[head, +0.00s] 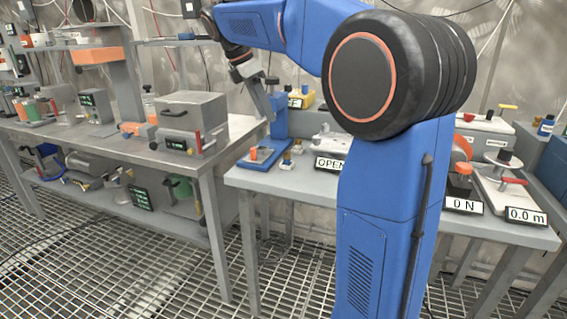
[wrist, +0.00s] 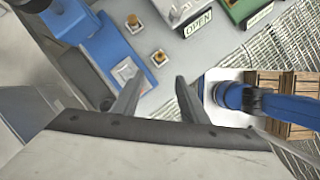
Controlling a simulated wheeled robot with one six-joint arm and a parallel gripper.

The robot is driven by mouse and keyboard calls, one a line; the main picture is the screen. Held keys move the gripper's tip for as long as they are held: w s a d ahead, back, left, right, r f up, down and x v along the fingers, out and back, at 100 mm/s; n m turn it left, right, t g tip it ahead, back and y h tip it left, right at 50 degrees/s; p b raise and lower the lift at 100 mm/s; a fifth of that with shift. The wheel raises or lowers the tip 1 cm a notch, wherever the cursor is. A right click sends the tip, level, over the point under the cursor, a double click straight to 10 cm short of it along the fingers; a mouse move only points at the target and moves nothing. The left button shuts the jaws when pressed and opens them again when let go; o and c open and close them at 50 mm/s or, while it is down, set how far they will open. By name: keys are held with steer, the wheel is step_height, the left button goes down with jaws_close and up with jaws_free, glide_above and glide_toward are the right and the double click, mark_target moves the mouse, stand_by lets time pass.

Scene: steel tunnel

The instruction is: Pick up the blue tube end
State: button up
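My gripper (wrist: 158,80) shows in the wrist view with its two dark fingers apart and nothing between them. In the head view my gripper (head: 266,104) hangs above the left end of the right-hand bench, beside a blue upright stand (head: 280,124). I cannot pick out a blue tube end for certain. Two small brass-coloured fittings on square bases stand on the bench, one at left (wrist: 127,71) and one at right (wrist: 159,58) in the wrist view, beyond the fingertips.
An OPEN sign (head: 331,163) stands on the right-hand bench (head: 262,181) by a white device. An orange piece (head: 262,153) lies by the blue stand. A grey box (head: 192,115) is on the left bench.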

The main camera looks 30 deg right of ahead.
mark_target(287, 160)
steer(key=x, duration=1.6)
steer(key=shift+d+f, duration=0.15)
jaws_close()
